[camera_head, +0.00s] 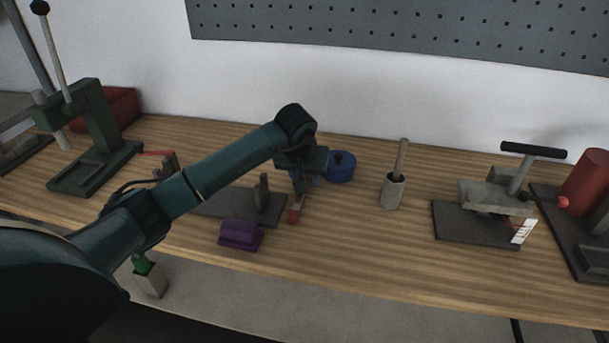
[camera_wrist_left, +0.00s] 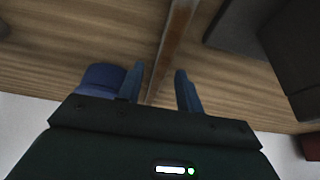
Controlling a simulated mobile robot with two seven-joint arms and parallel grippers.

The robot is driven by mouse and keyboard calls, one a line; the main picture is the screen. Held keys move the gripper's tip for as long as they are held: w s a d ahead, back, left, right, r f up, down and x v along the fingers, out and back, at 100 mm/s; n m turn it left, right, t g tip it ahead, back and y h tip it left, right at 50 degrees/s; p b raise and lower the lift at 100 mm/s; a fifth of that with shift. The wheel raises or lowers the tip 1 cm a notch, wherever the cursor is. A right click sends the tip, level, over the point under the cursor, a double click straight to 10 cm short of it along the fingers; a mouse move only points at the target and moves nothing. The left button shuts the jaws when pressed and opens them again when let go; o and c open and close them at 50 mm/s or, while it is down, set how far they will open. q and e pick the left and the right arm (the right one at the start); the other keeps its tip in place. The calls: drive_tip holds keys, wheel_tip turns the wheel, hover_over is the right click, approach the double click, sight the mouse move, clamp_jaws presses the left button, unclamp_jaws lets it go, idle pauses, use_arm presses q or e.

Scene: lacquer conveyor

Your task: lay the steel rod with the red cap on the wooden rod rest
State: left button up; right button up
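The rod with the red cap (camera_head: 295,216) is on the table, its capped end towards the front. Most of it is hidden under my left gripper (camera_head: 300,183) in the head view. In the left wrist view a narrow brownish bar, apparently the rod (camera_wrist_left: 176,38), runs between the two fingers of my left gripper (camera_wrist_left: 158,88). The fingers are apart, with a gap on both sides of it. A dark plate with two uprights (camera_head: 220,205) lies to the left, partly behind my arm; I cannot tell if it is the wooden rod rest. My right gripper is not in view.
A blue round container (camera_head: 342,168) stands close right of the gripper; it also shows in the left wrist view (camera_wrist_left: 101,77). A purple block (camera_head: 240,236) lies front left. A grey holder with a wooden stick (camera_head: 392,192) and a clamp device (camera_head: 480,222) stand right.

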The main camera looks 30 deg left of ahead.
use_arm(q)
drive_tip(key=v, duration=1.2)
drive_tip(key=shift+b, duration=0.3)
